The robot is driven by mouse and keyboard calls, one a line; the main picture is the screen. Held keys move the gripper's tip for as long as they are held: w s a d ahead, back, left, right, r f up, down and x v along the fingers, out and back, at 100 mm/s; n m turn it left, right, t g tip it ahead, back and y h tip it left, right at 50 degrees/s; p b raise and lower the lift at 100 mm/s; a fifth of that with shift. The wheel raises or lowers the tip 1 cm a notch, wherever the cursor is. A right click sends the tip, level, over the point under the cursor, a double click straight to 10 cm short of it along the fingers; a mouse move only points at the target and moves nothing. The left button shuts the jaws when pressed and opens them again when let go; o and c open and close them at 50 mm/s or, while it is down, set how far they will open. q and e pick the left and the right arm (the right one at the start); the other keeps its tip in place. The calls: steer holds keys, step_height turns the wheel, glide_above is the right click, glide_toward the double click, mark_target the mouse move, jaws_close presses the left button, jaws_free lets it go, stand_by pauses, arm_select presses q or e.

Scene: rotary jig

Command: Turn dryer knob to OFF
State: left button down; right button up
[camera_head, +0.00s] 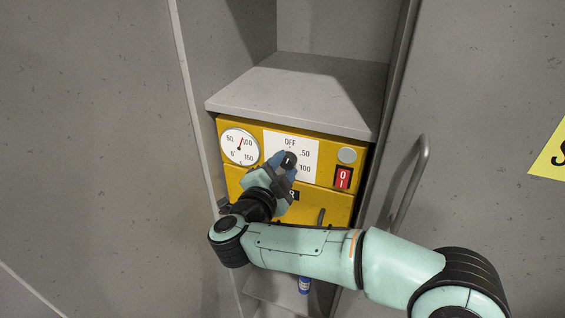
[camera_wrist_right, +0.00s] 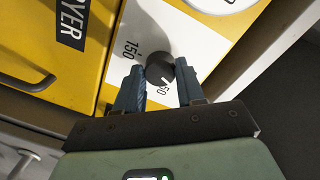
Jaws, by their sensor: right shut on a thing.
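The dryer knob (camera_head: 290,159) is a small dark round knob on a white dial plate (camera_head: 306,146) on the yellow dryer front. OFF is printed above the knob, with 50 and 100 down the plate's right side. In the right wrist view, the knob (camera_wrist_right: 160,67) sits between the two blue-grey fingers of my right gripper (camera_wrist_right: 160,77). My right gripper (camera_head: 281,166) is shut on it. A white mark shows on the knob, but its exact setting is hard to read. The fingers partly hide the dial. My left gripper is out of view.
A round gauge (camera_head: 239,146) is left of the dial. A red switch (camera_head: 343,178) and a round grey disc (camera_head: 347,155) are at the right. A grey shelf (camera_head: 300,95) overhangs the panel.

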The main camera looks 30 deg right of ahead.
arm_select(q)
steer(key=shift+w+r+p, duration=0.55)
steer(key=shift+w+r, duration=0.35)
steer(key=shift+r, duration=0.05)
arm_select(e)
steer(key=shift+n, duration=1.8)
steer(key=o, duration=1)
steer(key=shift+o, duration=0.2)
steer(key=shift+s+a+f, duration=0.1)
steer(key=shift+s+a, duration=0.15)
steer(key=shift+a, duration=0.15)
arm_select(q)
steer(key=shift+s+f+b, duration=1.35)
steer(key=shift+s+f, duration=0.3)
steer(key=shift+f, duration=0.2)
arm_select(e)
steer(key=v, duration=1.2)
steer(key=shift+a, duration=0.2)
